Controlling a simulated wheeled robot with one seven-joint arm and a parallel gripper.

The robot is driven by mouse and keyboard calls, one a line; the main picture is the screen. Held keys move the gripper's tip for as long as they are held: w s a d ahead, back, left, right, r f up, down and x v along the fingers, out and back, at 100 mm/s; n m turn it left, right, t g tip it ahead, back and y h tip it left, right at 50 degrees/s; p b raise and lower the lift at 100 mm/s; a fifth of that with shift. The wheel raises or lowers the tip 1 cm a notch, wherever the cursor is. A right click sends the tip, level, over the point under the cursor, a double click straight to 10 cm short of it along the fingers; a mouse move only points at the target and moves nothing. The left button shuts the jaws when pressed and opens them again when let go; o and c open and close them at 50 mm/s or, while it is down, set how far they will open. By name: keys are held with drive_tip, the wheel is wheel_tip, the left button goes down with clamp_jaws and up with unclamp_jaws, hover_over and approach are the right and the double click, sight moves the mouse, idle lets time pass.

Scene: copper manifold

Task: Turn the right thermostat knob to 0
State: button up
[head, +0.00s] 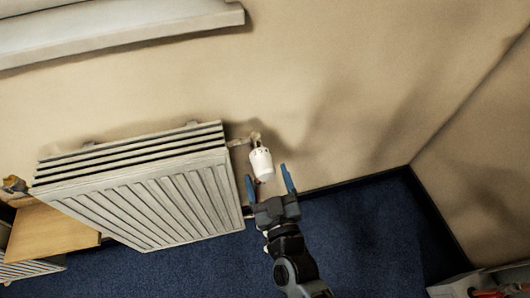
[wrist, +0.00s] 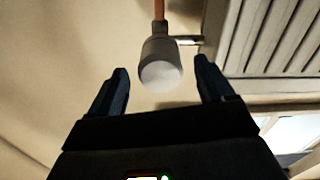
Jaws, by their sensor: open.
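The white thermostat knob (head: 261,163) sits on a pipe fitting at the right end of the radiator in the head view. It also shows in the wrist view (wrist: 161,66), hanging from a copper pipe (wrist: 159,10). My gripper (head: 269,181) is open, with its two blue fingers pointing at the knob. In the wrist view the knob lies between and just beyond the fingertips (wrist: 162,76), with a gap on each side. I see no contact. The number scale on the knob is too small to read.
A white ribbed radiator (head: 150,195) stands on the wall just left of my gripper. A window sill (head: 120,32) is above it. A wooden surface (head: 50,232) is at the lower left. The wall to the right of the knob is clear, above blue carpet (head: 370,235).

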sight(262, 160)
drive_tip(key=shift+p+x, duration=0.35)
drive_tip(key=shift+x, duration=2.6)
drive_tip(key=shift+c, duration=0.3)
drive_tip(key=c, duration=1)
